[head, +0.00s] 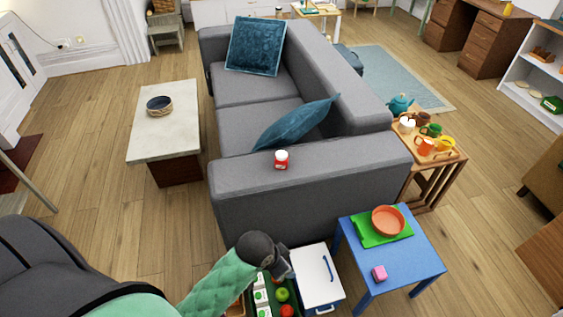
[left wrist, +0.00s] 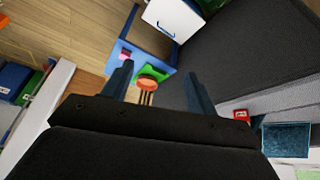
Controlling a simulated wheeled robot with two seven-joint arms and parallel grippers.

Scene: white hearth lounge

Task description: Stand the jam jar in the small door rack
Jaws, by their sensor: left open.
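The jam jar (head: 281,160), red with a white lid, stands upright on the near arm of the grey sofa. A red patch at the right of the left wrist view (left wrist: 241,115) looks like it. My left gripper (head: 287,268) is low in the head view, beside a white panel with a blue handle (head: 318,278) and well apart from the jar. In the left wrist view its two fingers (left wrist: 159,70) are spread, with nothing between them. I cannot make out the small door rack. My right gripper is not in view.
A green-lined container (head: 272,306) with cartons and fruit is under my left gripper. A blue table (head: 410,262) holds a green board, an orange bowl and a pink block. A wooden side table (head: 450,158) holds cups. The sofa (head: 310,197) stands beyond my gripper.

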